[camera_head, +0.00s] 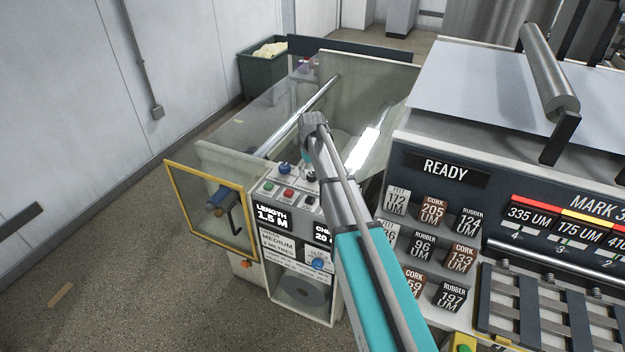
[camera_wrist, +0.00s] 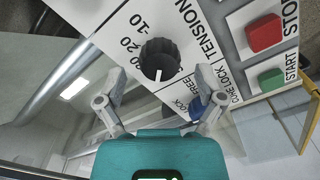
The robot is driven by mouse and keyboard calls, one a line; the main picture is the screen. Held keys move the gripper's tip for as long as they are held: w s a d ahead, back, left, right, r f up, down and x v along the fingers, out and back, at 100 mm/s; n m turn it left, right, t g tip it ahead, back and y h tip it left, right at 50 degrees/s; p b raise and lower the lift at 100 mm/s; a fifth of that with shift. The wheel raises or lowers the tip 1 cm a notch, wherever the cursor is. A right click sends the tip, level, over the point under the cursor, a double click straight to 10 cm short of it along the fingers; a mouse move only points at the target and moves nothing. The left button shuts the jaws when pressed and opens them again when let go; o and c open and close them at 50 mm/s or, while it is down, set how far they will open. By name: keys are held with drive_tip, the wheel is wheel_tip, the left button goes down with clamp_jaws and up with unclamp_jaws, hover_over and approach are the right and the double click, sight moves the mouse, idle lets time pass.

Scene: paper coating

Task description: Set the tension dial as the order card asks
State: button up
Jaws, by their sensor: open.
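The tension dial (camera_wrist: 160,58) is a round black knob on a white panel, beside the printed word TENSION and a number scale that includes 10 and 20. Its white pointer line faces down toward my gripper in the wrist view. My gripper (camera_wrist: 159,80) is open, its two fingers apart just below either side of the dial; I cannot tell whether they touch it. In the head view my arm hides most of the gripper. A white card (camera_head: 277,243) on the machine front reads MEDIUM and METRES; its smaller text is unclear.
A red STOP button (camera_wrist: 264,33) and green START button (camera_wrist: 270,80) sit right of the dial. A blue lock knob (camera_wrist: 196,107) is close to my right finger. A clear guard with a yellow frame (camera_head: 176,188) stands at the left. Labelled blocks (camera_head: 432,210) stand right of my arm.

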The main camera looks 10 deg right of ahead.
drive_tip(key=shift+f+b, duration=0.55)
drive_tip(key=shift+f, duration=0.25)
drive_tip(key=c, duration=1)
drive_tip(key=shift+s+d, duration=0.1)
drive_tip(key=shift+d, duration=0.05)
drive_tip(key=shift+c, duration=0.7)
